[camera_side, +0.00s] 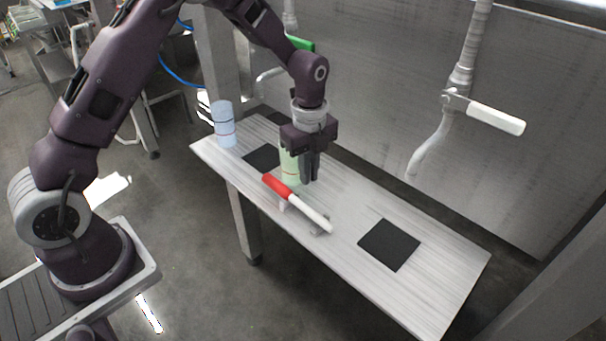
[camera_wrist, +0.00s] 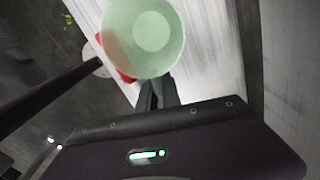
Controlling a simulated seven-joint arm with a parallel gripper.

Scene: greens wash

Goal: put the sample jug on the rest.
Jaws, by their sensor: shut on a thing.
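The pale green jug (camera_side: 289,168) is upright, partly hidden behind my gripper (camera_side: 310,178) in the side view. In the wrist view the green jug (camera_wrist: 150,35) shows as a round form, with my gripper's fingers (camera_wrist: 157,88) together at its near edge. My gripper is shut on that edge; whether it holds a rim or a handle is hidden. I cannot tell if the jug's base touches the bench. I cannot tell which thing is the rest.
A clear bluish cylinder (camera_side: 224,125) stands at the bench's far left end. A red and white stick (camera_side: 297,202) lies close in front of the jug, on small supports. A pipe with a white handle (camera_side: 496,118) hangs at the right. The bench's right part (camera_side: 440,280) is mostly clear.

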